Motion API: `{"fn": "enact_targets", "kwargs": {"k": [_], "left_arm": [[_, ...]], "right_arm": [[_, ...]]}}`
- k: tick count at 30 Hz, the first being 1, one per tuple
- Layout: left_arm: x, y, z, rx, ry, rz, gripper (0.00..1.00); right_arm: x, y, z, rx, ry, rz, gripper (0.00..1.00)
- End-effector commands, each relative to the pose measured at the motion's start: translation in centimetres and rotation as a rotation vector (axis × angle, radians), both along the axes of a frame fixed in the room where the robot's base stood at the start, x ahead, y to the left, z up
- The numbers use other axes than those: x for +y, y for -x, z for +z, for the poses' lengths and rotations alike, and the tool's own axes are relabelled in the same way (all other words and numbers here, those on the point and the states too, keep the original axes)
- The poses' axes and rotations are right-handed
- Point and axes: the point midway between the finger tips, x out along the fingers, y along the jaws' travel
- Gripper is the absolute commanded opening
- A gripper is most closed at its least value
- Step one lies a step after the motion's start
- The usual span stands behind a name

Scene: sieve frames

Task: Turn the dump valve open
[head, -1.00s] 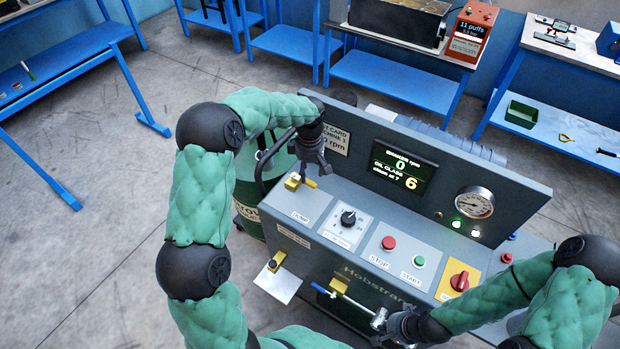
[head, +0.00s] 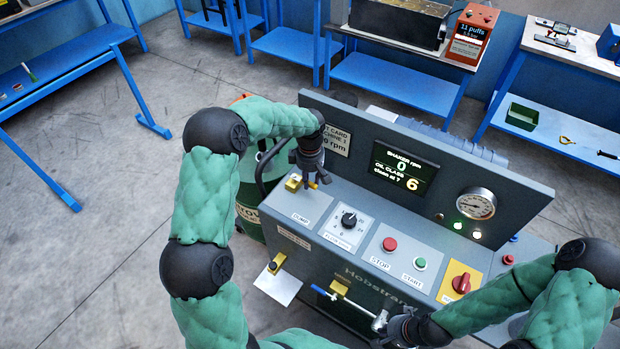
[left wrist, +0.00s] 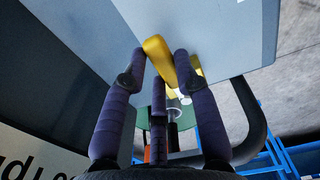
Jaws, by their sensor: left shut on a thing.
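The dump valve (head: 294,183) is a small yellow valve on the left end of the grey machine's sloped panel, above a label that seems to read DUMP. Its yellow handle (left wrist: 158,62) shows between the dark fingers of my left gripper in the left wrist view. My left gripper (head: 312,172) comes down on the handle from above and is shut on it. The fingers hide part of the handle in the head view. My right gripper (head: 383,325) is low at the machine's front, beside a silver fitting. Its fingers are too small and covered to read.
A second yellow valve (head: 276,262) sits over a white plate on the front. A blue-tipped lever (head: 320,291) is near my right gripper. The panel has a dial (head: 349,219), stop button (head: 389,244) and red switch (head: 461,284). A green drum (head: 250,200) stands behind my left arm.

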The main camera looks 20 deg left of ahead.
Motion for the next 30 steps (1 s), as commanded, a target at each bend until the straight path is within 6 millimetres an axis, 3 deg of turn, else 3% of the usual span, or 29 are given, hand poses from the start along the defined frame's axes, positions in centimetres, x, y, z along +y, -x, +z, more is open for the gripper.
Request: {"fn": "enact_targets", "kwargs": {"k": [13, 30], "left_arm": [[0.1, 0.8, 0.1, 0.001, 0.000, -0.132, 0.00], [1.4, 3.5, 0.2, 0.000, -0.001, -0.649, 0.00]], "right_arm": [[0.0, 0.0, 0.4, 0.000, 0.000, 0.000, 0.00], [0.0, 0.0, 1.9, 0.000, 0.000, 0.000, 0.00]]}}
